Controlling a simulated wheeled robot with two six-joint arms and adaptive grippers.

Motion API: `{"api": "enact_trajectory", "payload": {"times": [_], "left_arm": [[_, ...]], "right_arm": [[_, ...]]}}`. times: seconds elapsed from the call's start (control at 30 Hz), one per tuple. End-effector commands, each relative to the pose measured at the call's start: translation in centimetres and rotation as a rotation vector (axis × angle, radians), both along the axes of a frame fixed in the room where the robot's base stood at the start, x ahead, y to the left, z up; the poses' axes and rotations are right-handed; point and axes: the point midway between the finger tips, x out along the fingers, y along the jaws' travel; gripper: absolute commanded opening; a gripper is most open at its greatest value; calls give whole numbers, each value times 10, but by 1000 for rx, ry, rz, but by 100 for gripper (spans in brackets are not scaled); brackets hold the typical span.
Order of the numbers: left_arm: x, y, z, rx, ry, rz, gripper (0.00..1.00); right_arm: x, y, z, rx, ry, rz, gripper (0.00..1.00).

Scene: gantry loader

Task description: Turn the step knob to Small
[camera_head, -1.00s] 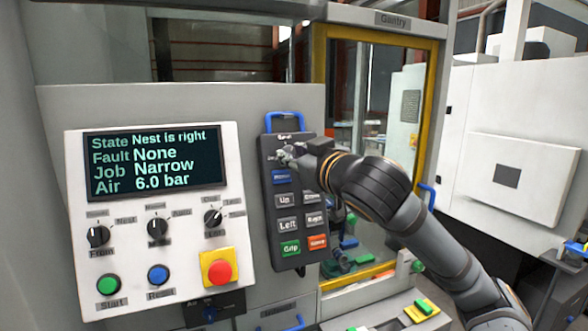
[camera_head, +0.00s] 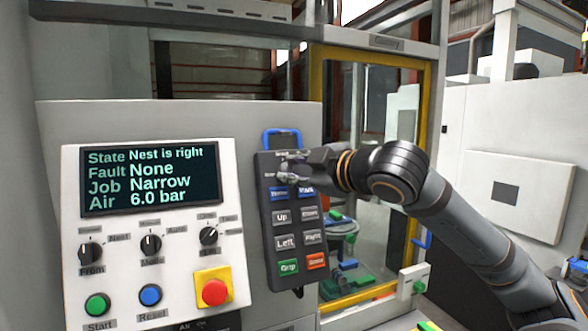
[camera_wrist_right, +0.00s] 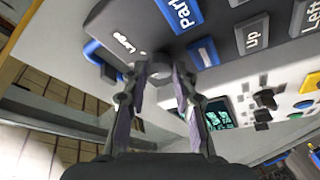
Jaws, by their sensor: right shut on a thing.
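The dark hand pendant (camera_head: 262,225) hangs upright on the front of the machine, right of the control panel. Its step knob is near the top, mostly hidden by my gripper in the head view. In the right wrist view, the grey round knob (camera_wrist_right: 158,73) sits between the fingertips. My right gripper (camera_head: 288,170) is shut on it; its fingers also show in the wrist view (camera_wrist_right: 160,78). A white label reading "Large" (camera_wrist_right: 128,43) is beside the knob there. The knob's pointer direction cannot be made out. My left gripper is not in view.
Below the knob are several pendant buttons, including Up (camera_head: 282,217) and green Grip (camera_head: 288,267). The control panel (camera_head: 75,190) has a display (camera_head: 150,178), three selector knobs and a red emergency stop (camera_head: 214,291). A yellow-framed door (camera_head: 317,100) is behind my right arm.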

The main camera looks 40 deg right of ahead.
Motion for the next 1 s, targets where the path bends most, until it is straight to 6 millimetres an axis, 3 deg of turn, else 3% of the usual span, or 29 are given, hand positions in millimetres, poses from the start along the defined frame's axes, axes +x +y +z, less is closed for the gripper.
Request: {"api": "enact_trajectory", "payload": {"times": [0.53,0.57,0.7,1.0], "left_arm": [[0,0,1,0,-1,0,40],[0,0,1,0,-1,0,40],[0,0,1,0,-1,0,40],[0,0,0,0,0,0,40]], "right_arm": [[0,-1,0,-23,6,7,0],[0,-1,0,-23,6,7,30],[0,0,0,-22,6,7,49],[0,0,0,-20,5,8,50]]}}
